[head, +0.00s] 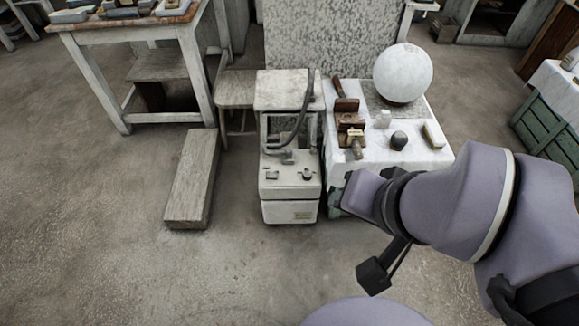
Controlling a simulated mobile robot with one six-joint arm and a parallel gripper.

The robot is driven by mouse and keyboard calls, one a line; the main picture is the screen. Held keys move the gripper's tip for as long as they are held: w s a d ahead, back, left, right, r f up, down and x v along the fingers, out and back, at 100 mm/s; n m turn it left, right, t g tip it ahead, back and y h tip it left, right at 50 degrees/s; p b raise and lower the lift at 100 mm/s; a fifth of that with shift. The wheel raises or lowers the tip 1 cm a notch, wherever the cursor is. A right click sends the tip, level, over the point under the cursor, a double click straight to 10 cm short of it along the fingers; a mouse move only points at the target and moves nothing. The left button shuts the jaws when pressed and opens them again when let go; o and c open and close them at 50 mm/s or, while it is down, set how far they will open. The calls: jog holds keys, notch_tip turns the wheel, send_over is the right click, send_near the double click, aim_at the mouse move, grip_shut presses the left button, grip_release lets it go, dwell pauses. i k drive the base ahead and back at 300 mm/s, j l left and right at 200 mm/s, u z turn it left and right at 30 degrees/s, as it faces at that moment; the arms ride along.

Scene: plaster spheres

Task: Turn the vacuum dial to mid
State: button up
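The vacuum unit (290,190) is a pale, worn box on the floor at the centre of the head view. A dark hose (304,110) curves down to it. A small dark round knob, which looks like the dial (306,174), sits on the right of its top panel. Its setting is too small to read.
A white-covered table (428,160) on the right holds a white plaster sphere (403,72), wooden tools and a dark ball (398,140). A wooden plank block (192,180) lies left of the vacuum. A workbench (125,45) stands behind left.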

aim_at(306, 176)
jog(key=i+j+z, duration=0.2)
jog(key=i+j, duration=0.15)
jog(key=i+j+z, duration=0.4)
jog(key=i+j, duration=0.2)
jog(key=j, duration=0.3)
